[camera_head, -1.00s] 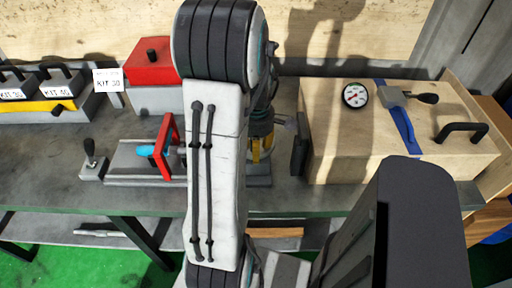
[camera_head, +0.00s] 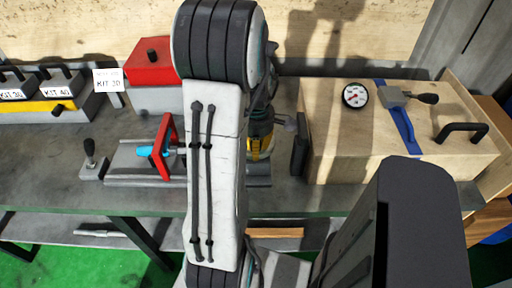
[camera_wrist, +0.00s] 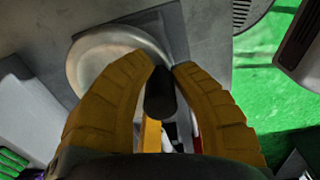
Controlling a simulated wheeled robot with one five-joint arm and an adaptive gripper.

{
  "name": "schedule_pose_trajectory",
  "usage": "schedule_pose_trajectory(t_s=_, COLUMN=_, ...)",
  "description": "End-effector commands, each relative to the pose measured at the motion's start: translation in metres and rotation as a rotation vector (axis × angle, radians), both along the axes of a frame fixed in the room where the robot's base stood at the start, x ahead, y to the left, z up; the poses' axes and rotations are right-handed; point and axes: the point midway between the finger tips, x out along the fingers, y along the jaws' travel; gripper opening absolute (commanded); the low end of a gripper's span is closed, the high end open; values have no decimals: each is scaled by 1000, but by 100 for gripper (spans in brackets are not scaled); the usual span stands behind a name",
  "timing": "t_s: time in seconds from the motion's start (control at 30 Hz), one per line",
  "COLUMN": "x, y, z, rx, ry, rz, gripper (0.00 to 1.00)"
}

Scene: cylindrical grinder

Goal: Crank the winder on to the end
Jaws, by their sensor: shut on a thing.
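A black knob (camera_wrist: 160,92) sits between the yellow fingers of my gripper (camera_wrist: 162,72) in the wrist view. My gripper is shut on it. A pale, shiny round disc (camera_wrist: 95,62) lies just behind the knob, on a dark grey plate; it looks like the winder's wheel, and my left finger covers part of it. In the head view my arm hides most of the winder, and only part of my yellow gripper (camera_head: 261,146) shows at the arm's right side, above the bench. How far the crank has turned cannot be told.
A wooden box (camera_head: 340,139) with a dial, blue strap and black handles stands to the right. A red frame (camera_head: 163,147) stands on a grey fixture to the left, with a red-topped box (camera_head: 152,61) behind it. A green floor lies below the bench.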

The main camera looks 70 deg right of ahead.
Motion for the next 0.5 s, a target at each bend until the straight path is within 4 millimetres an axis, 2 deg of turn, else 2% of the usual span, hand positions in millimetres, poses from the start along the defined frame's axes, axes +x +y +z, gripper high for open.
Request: schedule_pose_trajectory(t_s=0.5, x=4, y=3, z=-2, rx=7, ry=1, rz=-97, gripper=0)
